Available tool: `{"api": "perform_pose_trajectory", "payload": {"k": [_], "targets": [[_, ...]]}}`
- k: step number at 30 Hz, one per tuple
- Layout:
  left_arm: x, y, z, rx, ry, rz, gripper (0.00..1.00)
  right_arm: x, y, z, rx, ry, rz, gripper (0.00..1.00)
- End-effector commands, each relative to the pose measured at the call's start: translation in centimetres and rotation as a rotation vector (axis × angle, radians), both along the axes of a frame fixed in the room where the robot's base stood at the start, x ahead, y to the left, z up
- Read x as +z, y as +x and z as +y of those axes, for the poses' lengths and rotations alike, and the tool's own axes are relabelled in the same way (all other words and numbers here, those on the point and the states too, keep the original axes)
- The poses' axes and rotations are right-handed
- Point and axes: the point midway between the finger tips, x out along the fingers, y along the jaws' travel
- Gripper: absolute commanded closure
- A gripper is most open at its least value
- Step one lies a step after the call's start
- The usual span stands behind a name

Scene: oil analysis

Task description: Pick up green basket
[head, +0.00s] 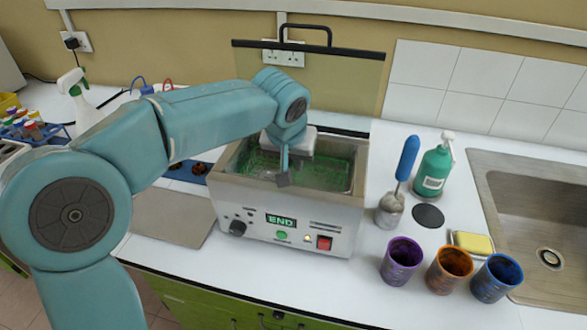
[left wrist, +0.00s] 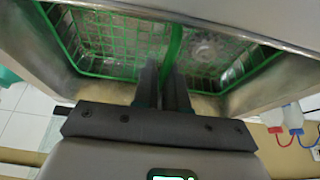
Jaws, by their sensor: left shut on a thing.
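The green wire basket (head: 322,176) sits inside the open metal bath of the ultrasonic cleaner (head: 285,215) in the head view. My left gripper (head: 283,177) points down into the bath from above. In the left wrist view the basket's mesh (left wrist: 110,45) fills the tub, and a green bar, its handle, runs to my left gripper's fingers (left wrist: 163,88). The fingers are shut on this handle. The fingers hide the gripped part of the handle, and my arm covers part of the basket in the head view. My right gripper is not in view.
The cleaner's raised lid (head: 345,80) stands behind the bath. A green bottle (head: 434,170), a blue-handled brush in a holder (head: 390,208), a yellow sponge (head: 473,243) and purple, orange and blue cups stand right, beside the sink (head: 540,205). A grey plate (head: 172,217) lies left.

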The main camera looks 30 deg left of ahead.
Motion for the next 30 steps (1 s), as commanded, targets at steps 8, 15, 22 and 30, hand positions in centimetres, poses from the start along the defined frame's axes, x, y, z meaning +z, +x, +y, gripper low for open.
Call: {"api": "perform_pose_trajectory", "payload": {"k": [8,15,22,30], "targets": [[3.8,0.1,0.0,0.0,0.0,-0.007,1.0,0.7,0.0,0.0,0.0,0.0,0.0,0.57],[8.4,0.1,0.0,0.001,0.0,-0.005,1.0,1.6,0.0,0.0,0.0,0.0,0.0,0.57],[11.1,0.1,0.0,-0.001,-0.001,-0.004,1.0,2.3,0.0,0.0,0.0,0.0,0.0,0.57],[11.8,-1.6,-0.5,-0.003,0.0,-0.004,1.0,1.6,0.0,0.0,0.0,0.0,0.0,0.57]]}}
